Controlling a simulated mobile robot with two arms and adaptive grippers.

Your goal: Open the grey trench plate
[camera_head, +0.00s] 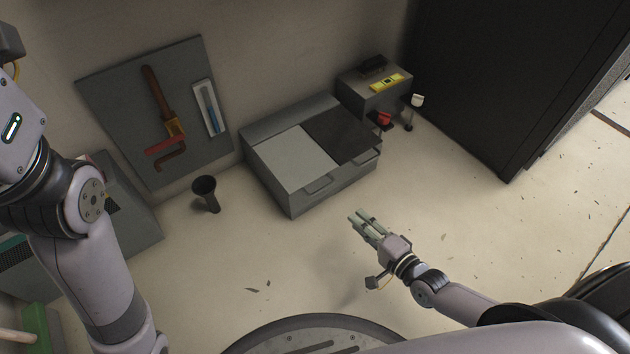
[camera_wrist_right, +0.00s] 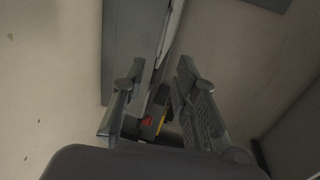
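The light grey plate (camera_head: 293,158) lies flat and closed on top of the left part of a grey floor box (camera_head: 335,192), beside a dark plate (camera_head: 343,135).
A grey case (camera_head: 375,98) with a yellow level stands behind right, near small red and white items. A dark cup-shaped object (camera_head: 205,192) stands left of the box. A tool board (camera_head: 130,105) leans on the wall. A black cabinet (camera_head: 490,80) is right. Front floor is mostly clear.

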